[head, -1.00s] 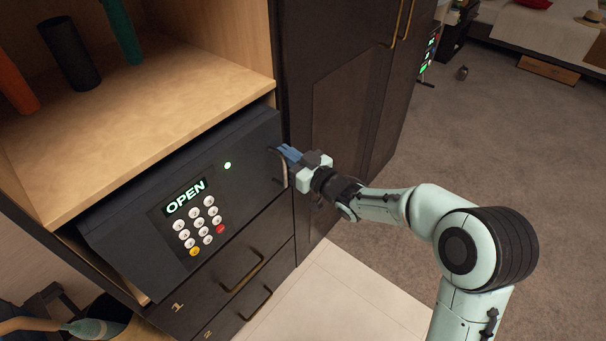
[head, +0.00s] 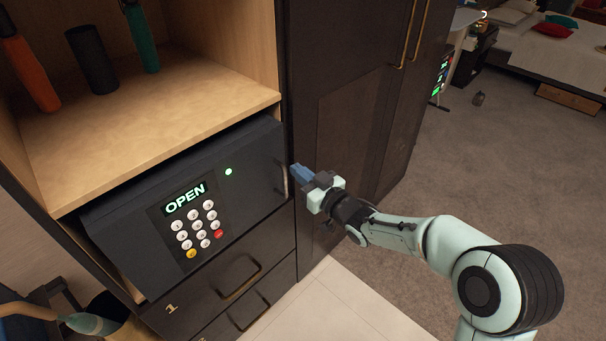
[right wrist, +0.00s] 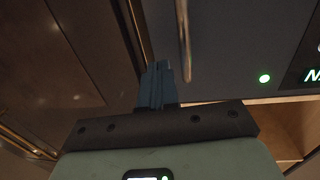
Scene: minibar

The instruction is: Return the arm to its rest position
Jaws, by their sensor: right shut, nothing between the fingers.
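My right gripper (head: 299,172) is shut and empty, just right of the safe's handle (head: 281,180) in the head view. Its blue fingers also show together in the right wrist view (right wrist: 157,85), beside the handle (right wrist: 184,45), with no contact that I can make out. The dark safe (head: 130,215) sits in the cabinet. Its display reads OPEN and a green light is lit. The safe door looks nearly flush with its front. My left gripper is out of the frames.
A wooden shelf (head: 160,145) above the safe holds several bottle-like items. Tall dark cabinet doors (head: 335,110) stand close behind the right gripper. Open carpet (head: 480,170) lies to the right.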

